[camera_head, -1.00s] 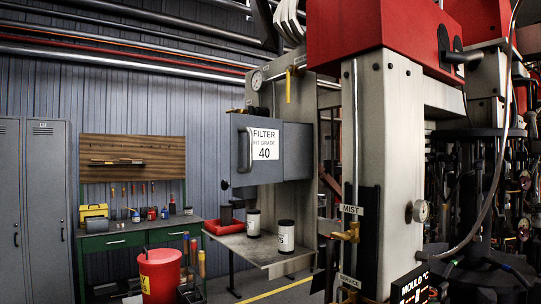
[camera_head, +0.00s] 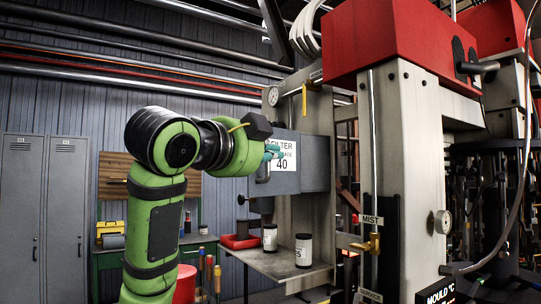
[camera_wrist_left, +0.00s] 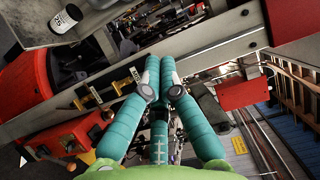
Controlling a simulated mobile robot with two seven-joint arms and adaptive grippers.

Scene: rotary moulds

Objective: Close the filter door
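The filter door (camera_head: 314,168) is a grey panel on a pale machine column, with a white "FILTER ... 40" label and a bar handle (camera_head: 263,170) at its left side. I cannot tell how far the door stands open. My left gripper (camera_head: 275,151) has teal fingers at the label's left edge, above the handle. They cover part of the label; I cannot tell whether they touch the door. In the left wrist view my left gripper (camera_wrist_left: 160,62) has its fingertips together with nothing seen between them. My right gripper is not in view.
Gauges and brass valves (camera_head: 369,245) sit on the columns. Lockers (camera_head: 40,200) and a workbench stand at the left. Open room lies in front of the shelf.

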